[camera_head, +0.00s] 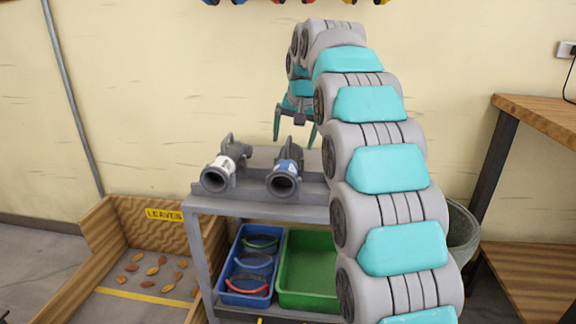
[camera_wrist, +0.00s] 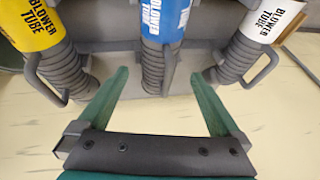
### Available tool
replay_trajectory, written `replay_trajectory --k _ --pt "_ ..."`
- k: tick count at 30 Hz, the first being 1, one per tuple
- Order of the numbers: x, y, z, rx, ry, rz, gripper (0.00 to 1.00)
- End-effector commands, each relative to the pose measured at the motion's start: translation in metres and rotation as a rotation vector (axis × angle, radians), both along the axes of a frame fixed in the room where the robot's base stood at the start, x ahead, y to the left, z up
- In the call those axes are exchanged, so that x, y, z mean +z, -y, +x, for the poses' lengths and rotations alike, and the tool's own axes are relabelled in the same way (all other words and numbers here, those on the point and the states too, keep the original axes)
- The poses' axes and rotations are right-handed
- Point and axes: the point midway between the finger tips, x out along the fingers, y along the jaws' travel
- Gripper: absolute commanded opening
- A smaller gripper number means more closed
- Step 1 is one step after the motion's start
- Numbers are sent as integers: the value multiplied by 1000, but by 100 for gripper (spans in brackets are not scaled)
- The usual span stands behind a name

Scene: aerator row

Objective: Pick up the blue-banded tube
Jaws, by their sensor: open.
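The blue-banded tube (camera_head: 285,181) lies on top of the grey cart, its open end towards the head camera. In the wrist view its blue "BLOWER TUBE" band (camera_wrist: 164,20) is at the top centre, with grey ribbed hose below. My gripper (camera_head: 295,138) is open and empty, above and behind this tube in the head view. In the wrist view the fingers of my gripper (camera_wrist: 160,76) point towards the tube, one on each side in the picture. I cannot tell how far they are from it.
A white-banded tube (camera_head: 219,175) lies left of the blue one; a yellow-banded tube (camera_wrist: 42,28) shows in the wrist view. Both have side handles there. The cart (camera_head: 262,208) holds a blue bin (camera_head: 225,262) and an empty green bin (camera_head: 308,262) below. A wooden bench (camera_head: 540,112) stands right.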

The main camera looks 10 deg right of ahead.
Motion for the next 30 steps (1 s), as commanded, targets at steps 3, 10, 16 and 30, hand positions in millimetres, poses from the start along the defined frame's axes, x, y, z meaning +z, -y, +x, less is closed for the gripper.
replay_trajectory --k 3,10,16,30 --pt "-13 -1 4 0 -5 0 100" --pt "-29 -1 14 0 -4 -1 100" --pt "-54 -2 26 1 -5 -1 100" --pt "-59 -3 29 1 -2 -1 79"
